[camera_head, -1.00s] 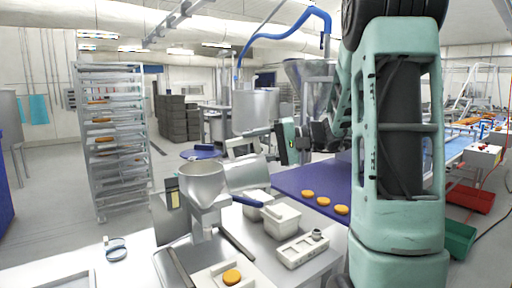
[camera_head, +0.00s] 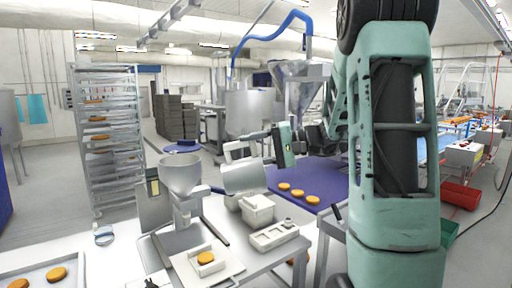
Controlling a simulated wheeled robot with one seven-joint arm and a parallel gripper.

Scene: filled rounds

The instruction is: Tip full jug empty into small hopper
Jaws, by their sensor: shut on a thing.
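A silvery metal jug (camera_head: 246,179) hangs tilted in the middle of the head view, on its side more than upright. My gripper (camera_head: 238,150) is shut on the jug at its upper side, where the grip is small and partly hidden. The small hopper (camera_head: 181,176) is a pale metal funnel on a stand at the left of the bench. The jug is to the right of the hopper's rim, with a gap between them in the picture. The jug's contents and the inside of the hopper cannot be made out.
White tubs (camera_head: 257,208) and a pale tray (camera_head: 273,236) stand on the bench below the jug. An orange round (camera_head: 205,257) sits under the hopper. More rounds lie on a purple belt (camera_head: 330,180) behind. A tray rack (camera_head: 108,140) stands at left.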

